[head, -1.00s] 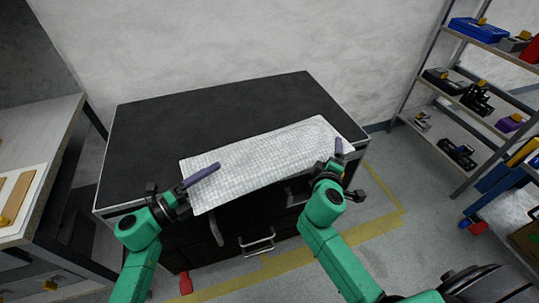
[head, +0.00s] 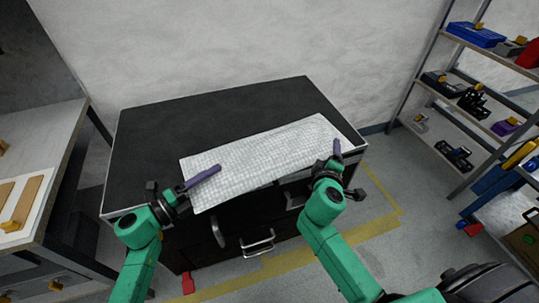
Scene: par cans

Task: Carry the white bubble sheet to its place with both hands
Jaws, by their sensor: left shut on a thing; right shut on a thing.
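The white bubble sheet (head: 262,160) is a long flat textured rectangle, held tilted in the picture with its right end higher. It overlaps the front part of the black-topped cabinet (head: 215,115); I cannot tell whether it touches the top. My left gripper (head: 203,176) is shut on the sheet's left end, one purple finger showing above it. My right gripper (head: 337,150) is shut on the sheet's right end, near its front corner. The lower fingers are hidden under the sheet.
A shelf rack (head: 470,100) with boxes and tools stands at the right. A workbench (head: 50,150) with wooden blocks is at the left. The cabinet's back part is bare. A yellow floor line (head: 330,240) runs in front of it.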

